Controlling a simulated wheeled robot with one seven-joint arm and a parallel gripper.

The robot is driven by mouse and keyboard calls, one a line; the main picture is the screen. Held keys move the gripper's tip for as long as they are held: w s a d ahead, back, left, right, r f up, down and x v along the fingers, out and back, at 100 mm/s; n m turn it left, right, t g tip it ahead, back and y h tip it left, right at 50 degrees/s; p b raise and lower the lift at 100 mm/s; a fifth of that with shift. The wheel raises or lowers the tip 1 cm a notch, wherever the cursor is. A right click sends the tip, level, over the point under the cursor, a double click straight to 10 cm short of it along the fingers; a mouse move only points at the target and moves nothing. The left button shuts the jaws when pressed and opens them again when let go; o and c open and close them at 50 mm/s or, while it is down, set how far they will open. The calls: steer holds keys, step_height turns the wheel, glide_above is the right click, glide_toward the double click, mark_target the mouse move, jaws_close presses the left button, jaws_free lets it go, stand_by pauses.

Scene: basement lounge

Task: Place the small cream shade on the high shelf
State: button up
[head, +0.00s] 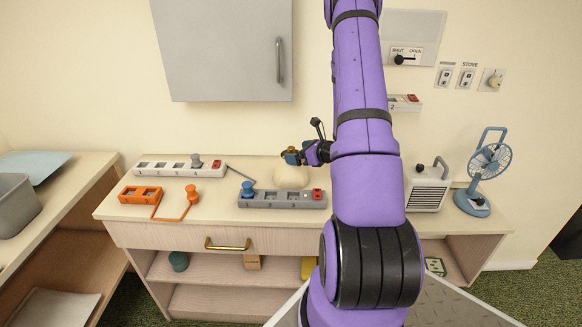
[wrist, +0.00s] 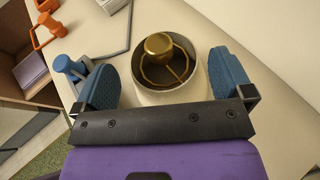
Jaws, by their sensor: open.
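The small cream shade (head: 291,177) stands on the countertop, behind the grey power strip, partly hidden by my gripper in the head view. In the wrist view the shade (wrist: 160,94) is a round, open-topped cream cup with a brass knob and ring inside. My gripper (wrist: 162,65) is open, with one blue finger on each side of the shade. I cannot tell whether the fingers touch it. In the head view my gripper (head: 301,156) is just above the shade. I cannot tell which shelf is the high one; an upper open shelf (head: 215,269) shows under the drawer.
A grey power strip (head: 282,200) with a blue plug lies in front of the shade. A white strip (head: 180,167) and an orange socket block (head: 140,194) lie to the left. A closed grey wall cabinet (head: 222,50) hangs above. A heater (head: 427,188) and fan (head: 473,200) stand right.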

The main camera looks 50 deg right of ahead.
mark_target(291, 151)
steer(key=x, duration=0.3)
steer(key=shift+w, duration=0.4)
steer(key=shift+c, duration=0.2)
steer(key=c, duration=0.9)
steer(key=shift+o, duration=0.2)
steer(key=shift+r, duration=0.2)
